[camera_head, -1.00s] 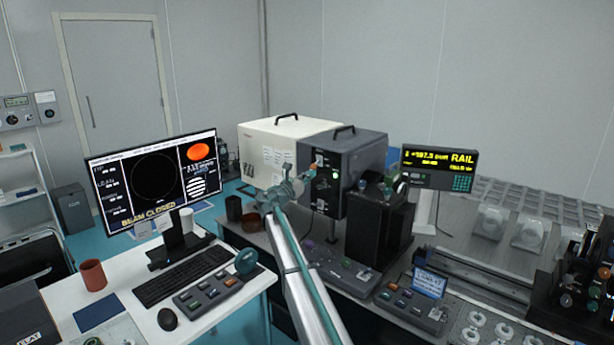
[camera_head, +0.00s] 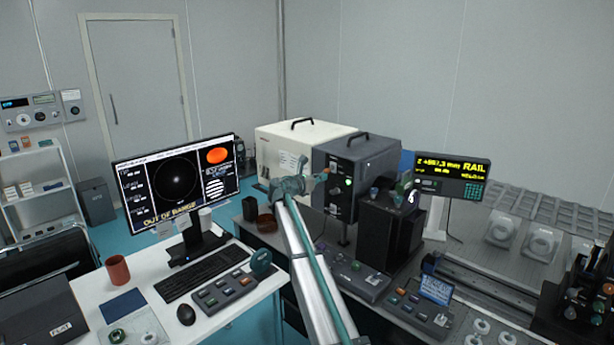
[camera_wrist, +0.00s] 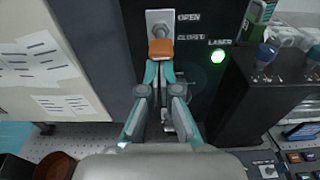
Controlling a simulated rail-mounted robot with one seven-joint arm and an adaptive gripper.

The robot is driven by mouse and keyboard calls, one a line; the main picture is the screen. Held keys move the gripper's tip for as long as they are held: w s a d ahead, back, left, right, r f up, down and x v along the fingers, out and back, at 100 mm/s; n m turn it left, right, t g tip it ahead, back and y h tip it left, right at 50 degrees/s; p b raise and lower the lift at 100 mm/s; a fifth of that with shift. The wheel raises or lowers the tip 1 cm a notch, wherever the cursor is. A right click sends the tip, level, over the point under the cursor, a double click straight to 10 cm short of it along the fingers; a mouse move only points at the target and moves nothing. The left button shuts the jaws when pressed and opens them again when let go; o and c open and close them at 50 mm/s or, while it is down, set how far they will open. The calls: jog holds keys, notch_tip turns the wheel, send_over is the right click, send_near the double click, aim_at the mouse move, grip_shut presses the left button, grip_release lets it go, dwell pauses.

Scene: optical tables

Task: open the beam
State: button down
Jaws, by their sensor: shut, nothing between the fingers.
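The dark grey box (camera_head: 371,166) carries a shutter switch with a metal plate (camera_wrist: 159,18) and an orange-tipped lever (camera_wrist: 161,48). The labels OPEN (camera_wrist: 189,17) and CLOSED (camera_wrist: 190,37) are beside it, and a green LASER lamp (camera_wrist: 217,56) is lit to the right. My gripper (camera_wrist: 161,70) is shut, its fingertips just below the orange tip in the wrist view; whether they touch it I cannot tell. In the head view my gripper (camera_head: 316,178) is in front of the box.
A cream box (camera_head: 296,150) adjoins the dark box on the left. A black unit (camera_head: 388,232) stands close on the right. Button panels (camera_head: 352,274) lie on the table below. A rail readout (camera_head: 450,176) is further right. The desk holds a keyboard (camera_head: 208,273) and a mug (camera_head: 118,269).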

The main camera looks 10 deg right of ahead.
jog(key=shift+s+a+r, duration=0.1)
jog(key=shift+r, duration=0.8)
jog(key=shift+f, duration=0.1)
jog(key=s+a+r+p, duration=0.3)
jog(key=a+r+p, duration=0.2)
jog(key=r, duration=0.2)
jog(key=shift+s+a+r, duration=0.2)
jog(key=shift+s+r, duration=0.05)
jog(key=shift+s, duration=0.05)
